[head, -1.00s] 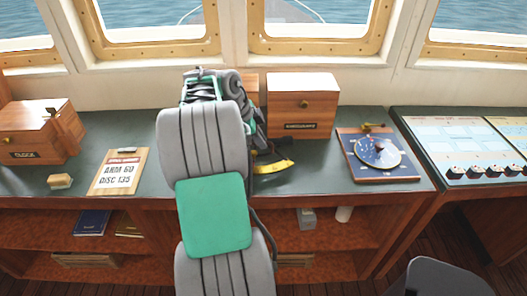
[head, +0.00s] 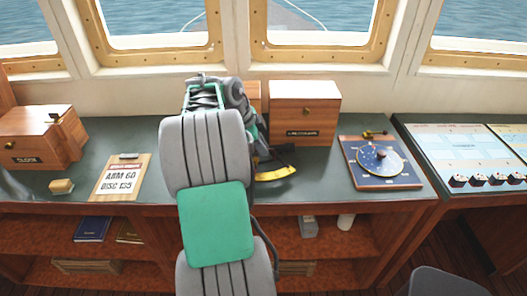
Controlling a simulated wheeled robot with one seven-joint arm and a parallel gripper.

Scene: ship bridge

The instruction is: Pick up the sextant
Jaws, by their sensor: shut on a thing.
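The sextant (head: 275,173) shows as a yellow curved arc with dark parts above it, just right of my arm on the dark green desk top, in front of the wooden boxes. Its left part is hidden behind my arm. My gripper (head: 257,137) is at the sextant, mostly hidden behind my grey and green arm links. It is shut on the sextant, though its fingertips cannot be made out. I cannot tell whether the sextant touches the desk.
A wooden box (head: 305,107) with a knob stands close behind the sextant. A blue disc instrument (head: 382,165) lies to the right. Bare desk shows between sextant and disc.

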